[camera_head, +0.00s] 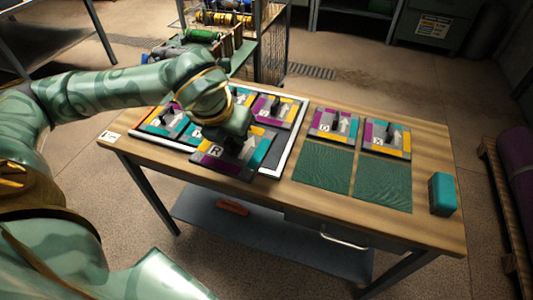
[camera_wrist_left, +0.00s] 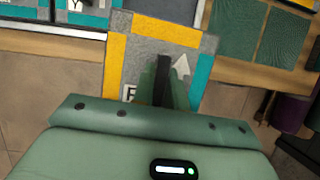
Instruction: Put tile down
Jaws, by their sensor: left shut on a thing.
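My left gripper (camera_head: 236,141) is shut on a grey tile marked R (camera_head: 214,162), with purple, yellow and teal edge bands and a white arrow. The tile is held over the front edge of the white-rimmed tray (camera_head: 294,140); its exact height is unclear. In the left wrist view the gripper (camera_wrist_left: 163,65) grips the dark handle in the middle of the tile (camera_wrist_left: 152,28), and the letter is partly hidden. Several other tiles lie in the tray, such as one (camera_head: 284,109) at its back right. My arm and hand cover part of the tray. My right gripper is out of view.
Two tiles, one marked S (camera_head: 335,124) and one beside it (camera_head: 387,137), lie right of the tray. Two bare green mats (camera_head: 324,167) (camera_head: 382,184) lie before them. A teal block (camera_head: 442,194) stands near the right end of the wooden table (camera_head: 427,155).

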